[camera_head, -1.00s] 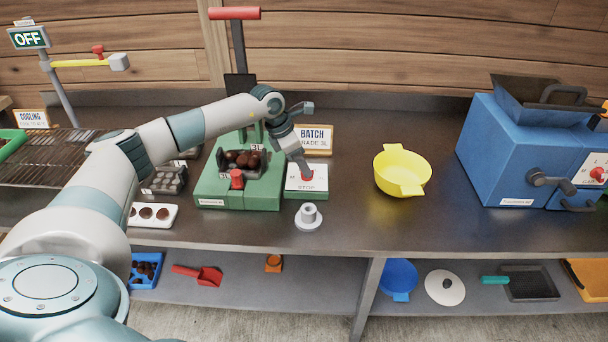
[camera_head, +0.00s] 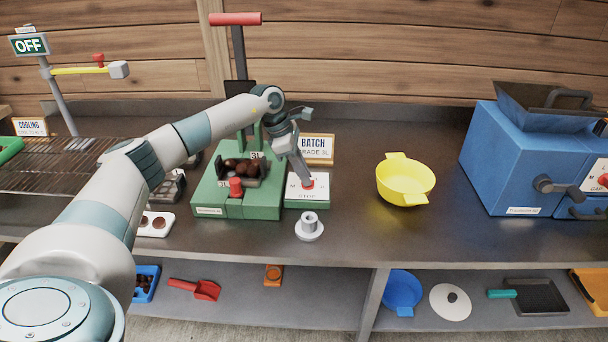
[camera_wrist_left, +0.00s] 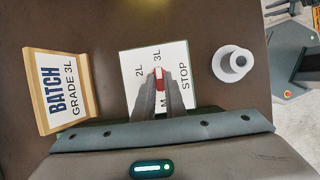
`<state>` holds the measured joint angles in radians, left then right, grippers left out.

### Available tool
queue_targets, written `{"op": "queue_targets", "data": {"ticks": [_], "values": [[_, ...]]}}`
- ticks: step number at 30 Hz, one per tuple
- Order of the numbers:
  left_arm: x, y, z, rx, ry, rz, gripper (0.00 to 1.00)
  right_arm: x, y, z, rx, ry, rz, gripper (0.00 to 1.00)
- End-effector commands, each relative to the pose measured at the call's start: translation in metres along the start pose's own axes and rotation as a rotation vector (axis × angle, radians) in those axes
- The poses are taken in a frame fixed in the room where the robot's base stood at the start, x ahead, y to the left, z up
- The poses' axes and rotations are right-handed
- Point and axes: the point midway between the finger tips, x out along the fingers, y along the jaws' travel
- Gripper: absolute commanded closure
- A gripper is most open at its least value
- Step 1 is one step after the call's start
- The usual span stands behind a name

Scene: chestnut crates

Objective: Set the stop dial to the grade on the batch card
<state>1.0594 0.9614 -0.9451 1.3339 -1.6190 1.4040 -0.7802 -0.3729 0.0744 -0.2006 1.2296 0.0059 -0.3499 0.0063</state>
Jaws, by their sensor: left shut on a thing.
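The batch card (camera_head: 318,148) stands behind the stop dial and reads BATCH, GRADE 3L; it also shows in the left wrist view (camera_wrist_left: 62,92). The stop dial is a red knob (camera_wrist_left: 159,80) on a white plate (camera_wrist_left: 180,58) marked M, 2L, 3L and STOP. My left gripper (camera_wrist_left: 160,84) is shut on the red knob. The knob's red top lies between the 2L and 3L marks in the left wrist view, nearer 3L; the fingers partly cover the plate. In the head view the left gripper (camera_head: 305,182) reaches down onto the plate. My right gripper is not in view.
A green press (camera_head: 260,203) holding brown chestnuts stands left of the dial. A white flanged piece (camera_head: 309,233) sits in front of the dial. A yellow bowl (camera_head: 405,182) and a blue machine (camera_head: 510,165) stand to the right.

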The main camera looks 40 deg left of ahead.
Motion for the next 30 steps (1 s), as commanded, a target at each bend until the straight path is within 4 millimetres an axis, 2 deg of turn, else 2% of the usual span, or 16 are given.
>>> {"op": "queue_targets", "data": {"ticks": [3,4,6,20,26,30], "values": [[-0.001,0.001,0.000,0.002,0.000,0.002,1.00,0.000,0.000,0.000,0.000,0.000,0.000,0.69],[-0.001,0.001,0.000,0.002,0.000,0.002,0.84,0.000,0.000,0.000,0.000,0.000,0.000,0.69],[-0.001,0.001,0.000,0.001,0.000,0.002,0.70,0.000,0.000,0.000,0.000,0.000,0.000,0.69],[-0.006,0.001,0.000,0.000,-0.001,0.003,0.70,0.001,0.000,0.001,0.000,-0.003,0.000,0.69],[-0.025,0.001,-0.001,0.000,0.000,0.004,0.70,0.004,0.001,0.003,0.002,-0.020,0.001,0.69],[-0.049,0.001,0.000,0.000,-0.001,0.005,0.70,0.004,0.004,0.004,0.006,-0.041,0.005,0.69]]}}
